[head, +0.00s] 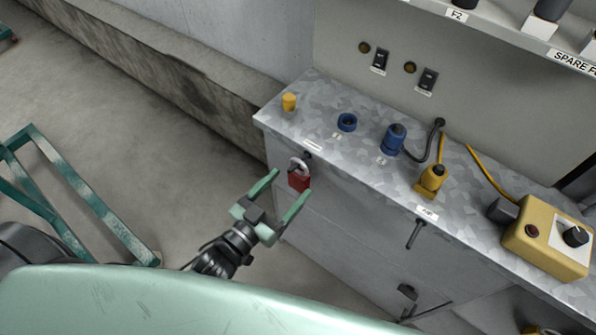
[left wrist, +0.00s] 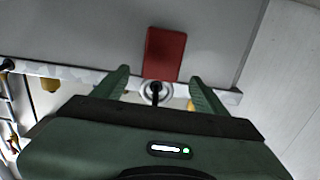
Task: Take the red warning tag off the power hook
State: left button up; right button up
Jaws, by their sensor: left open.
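The red warning tag (head: 299,181) hangs from a pale ring on a small hook (head: 307,156) at the front edge of the grey bench, below a white label. In the left wrist view the tag (left wrist: 165,53) shows as a red rectangle, with the ring (left wrist: 146,89) and dark hook at its lower end. My left gripper (head: 284,185) is open, its green fingers on either side of the tag in the head view. In the left wrist view the fingers (left wrist: 162,75) flank the ring with space on both sides, and nothing is gripped. My right gripper is out of view.
An empty hook (head: 415,234) sits further right on the bench front. A green frame (head: 75,185) stands at left.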

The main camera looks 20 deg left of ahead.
aim_at(295, 178)
pick_arm(q)
jog(key=p+x, duration=0.1)
jog(key=x, duration=0.4)
jog(key=shift+w, duration=0.15)
jog(key=c, duration=1.5)
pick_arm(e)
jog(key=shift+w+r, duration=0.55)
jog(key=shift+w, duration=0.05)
pick_arm(q)
jog(key=shift+r, duration=0.1)
